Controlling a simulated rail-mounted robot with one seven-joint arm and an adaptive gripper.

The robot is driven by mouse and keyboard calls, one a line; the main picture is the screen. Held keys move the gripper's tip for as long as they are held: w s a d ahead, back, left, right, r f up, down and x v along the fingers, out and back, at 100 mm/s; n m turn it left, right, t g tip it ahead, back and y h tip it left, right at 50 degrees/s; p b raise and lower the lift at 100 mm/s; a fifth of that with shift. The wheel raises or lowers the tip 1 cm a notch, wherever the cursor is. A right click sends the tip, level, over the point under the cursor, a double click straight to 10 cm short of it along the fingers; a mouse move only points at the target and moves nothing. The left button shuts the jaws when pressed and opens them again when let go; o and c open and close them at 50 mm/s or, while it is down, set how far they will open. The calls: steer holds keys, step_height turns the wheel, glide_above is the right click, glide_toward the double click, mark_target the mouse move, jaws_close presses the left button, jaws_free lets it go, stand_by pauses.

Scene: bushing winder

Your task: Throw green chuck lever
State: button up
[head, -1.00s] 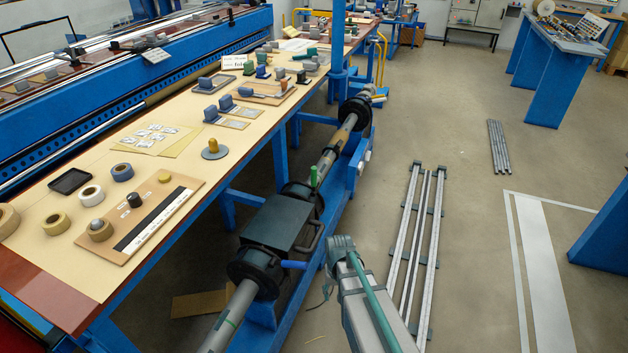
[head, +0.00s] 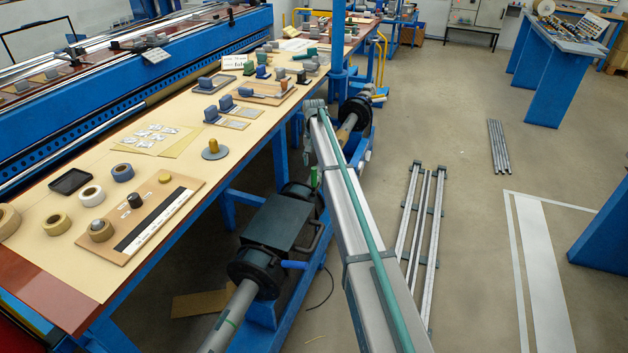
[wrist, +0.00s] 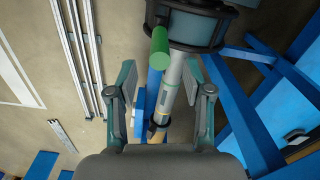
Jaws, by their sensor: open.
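The green chuck lever (wrist: 160,46) shows in the wrist view as a round green grip on a bar, ahead of my gripper (wrist: 160,80). My gripper's two fingers are apart, one on each side of the lever's line, with nothing held between them. The lever sits near the dark chuck (wrist: 199,24) at the top. How far the fingertips are from the lever is hard to tell. In the head view a bit of the green lever (head: 314,176) shows at the left edge of my arm, which hides much of the chuck area and my fingers.
The winder's grey shaft (head: 236,310) and dark gearbox (head: 280,222) run beside the workbench (head: 110,235), with a blue-handled lever (head: 291,264) on the near chuck.

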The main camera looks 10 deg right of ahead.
mark_target(314, 179)
step_height(314, 179, down, 10)
steer(key=shift+r+p, duration=0.25)
steer(key=shift+p, duration=0.5)
steer(key=shift+c, duration=0.4)
jaws_close()
